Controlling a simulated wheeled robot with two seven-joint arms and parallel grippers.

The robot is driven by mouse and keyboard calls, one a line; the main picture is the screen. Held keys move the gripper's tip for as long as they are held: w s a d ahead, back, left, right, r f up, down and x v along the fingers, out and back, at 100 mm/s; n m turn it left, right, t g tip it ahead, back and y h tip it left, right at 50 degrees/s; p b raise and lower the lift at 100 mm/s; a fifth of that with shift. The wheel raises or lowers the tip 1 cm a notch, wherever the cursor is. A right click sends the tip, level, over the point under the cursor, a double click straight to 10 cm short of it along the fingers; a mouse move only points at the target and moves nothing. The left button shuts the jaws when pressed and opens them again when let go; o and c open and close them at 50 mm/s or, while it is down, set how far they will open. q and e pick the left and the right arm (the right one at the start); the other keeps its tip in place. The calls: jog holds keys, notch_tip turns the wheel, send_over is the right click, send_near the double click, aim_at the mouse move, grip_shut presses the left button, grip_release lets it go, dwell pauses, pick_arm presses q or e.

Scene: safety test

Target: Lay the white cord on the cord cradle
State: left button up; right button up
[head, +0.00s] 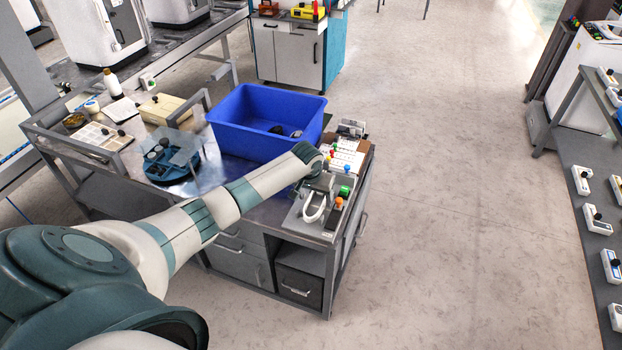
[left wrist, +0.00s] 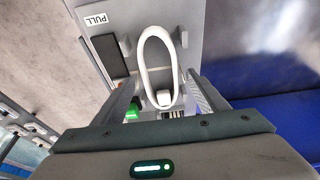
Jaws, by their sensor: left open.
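The white cord (head: 314,211) forms a narrow closed loop at the front end of the workbench. In the left wrist view the cord (left wrist: 142,62) runs lengthwise over a grey panel, with a white block at its near end. Small grey prongs (left wrist: 125,43) stand on both sides of the loop; they look like the cord cradle, but I cannot tell whether the cord rests in them. My left gripper (left wrist: 163,78) is open, its fingers on either side of the loop's near end. In the head view my left gripper (head: 319,184) is above the bench corner. My right gripper is not in view.
A blue bin (head: 262,122) stands behind my left gripper on the bench. A green knob (head: 345,191) and other coloured knobs are close on the right. A round blue fixture (head: 172,165) is at left. The floor right of the bench is clear.

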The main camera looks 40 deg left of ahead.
pick_arm(q)
jog(key=b+v, duration=0.2)
jog(key=v, duration=1.4)
jog(key=shift+r, duration=0.2)
